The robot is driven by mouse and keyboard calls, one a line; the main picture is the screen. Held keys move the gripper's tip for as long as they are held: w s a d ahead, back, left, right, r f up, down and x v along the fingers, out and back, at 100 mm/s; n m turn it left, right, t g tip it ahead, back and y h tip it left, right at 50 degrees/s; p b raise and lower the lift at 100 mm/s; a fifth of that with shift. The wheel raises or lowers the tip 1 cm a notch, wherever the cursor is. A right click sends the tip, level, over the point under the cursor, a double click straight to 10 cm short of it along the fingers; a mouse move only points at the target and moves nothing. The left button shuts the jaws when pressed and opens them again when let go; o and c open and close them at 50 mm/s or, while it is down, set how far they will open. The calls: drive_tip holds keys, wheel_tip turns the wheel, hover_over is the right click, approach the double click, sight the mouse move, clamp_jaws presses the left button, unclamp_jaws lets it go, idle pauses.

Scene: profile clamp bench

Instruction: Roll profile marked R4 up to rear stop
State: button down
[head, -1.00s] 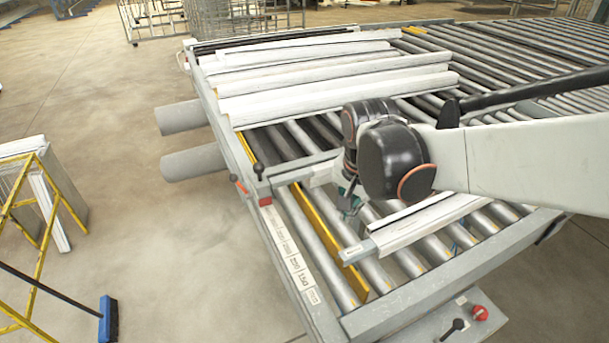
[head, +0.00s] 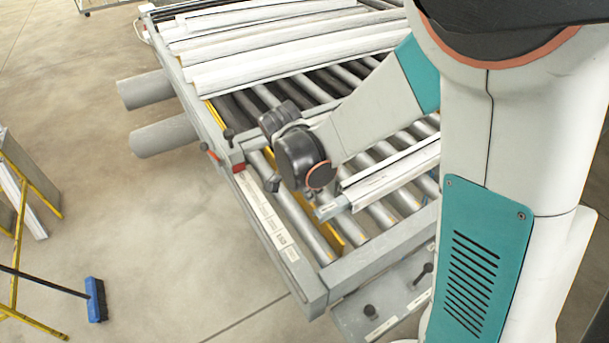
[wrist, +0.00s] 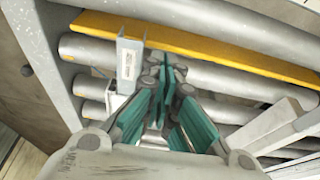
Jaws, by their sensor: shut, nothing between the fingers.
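A white profile (head: 395,178) with a grey end piece (head: 331,208) lies across the rollers in the front part of the bench. In the wrist view a grey channel-shaped end with a small label (wrist: 127,66) shows just left of my gripper (wrist: 161,88); the label's mark is too small to read, so I cannot tell whether it is R4. My gripper's teal fingers are shut and empty, over the rollers beside this end. In the head view my wrist mostly hides the fingers. I cannot tell which part is the rear stop.
Several long white profiles (head: 285,55) lie at the back of the bench. A yellow strip (wrist: 200,45) runs along the rollers. The grey frame (head: 375,247) edges the bench, with a labelled scale (head: 266,217) at its left. Floor on the left is clear near the bench.

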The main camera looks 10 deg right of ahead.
drive_tip(key=x, duration=0.3)
drive_tip(key=shift+d+f+b, duration=0.1)
drive_tip(key=shift+f+b, duration=0.2)
drive_tip(key=shift+f, duration=0.05)
drive_tip(key=d, duration=0.1)
drive_tip(key=w+d, duration=0.1)
drive_tip(key=d, duration=0.1)
drive_tip(key=shift+f, duration=0.2)
drive_tip(key=shift+w+d, duration=0.15)
drive_tip(key=shift+d, duration=0.35)
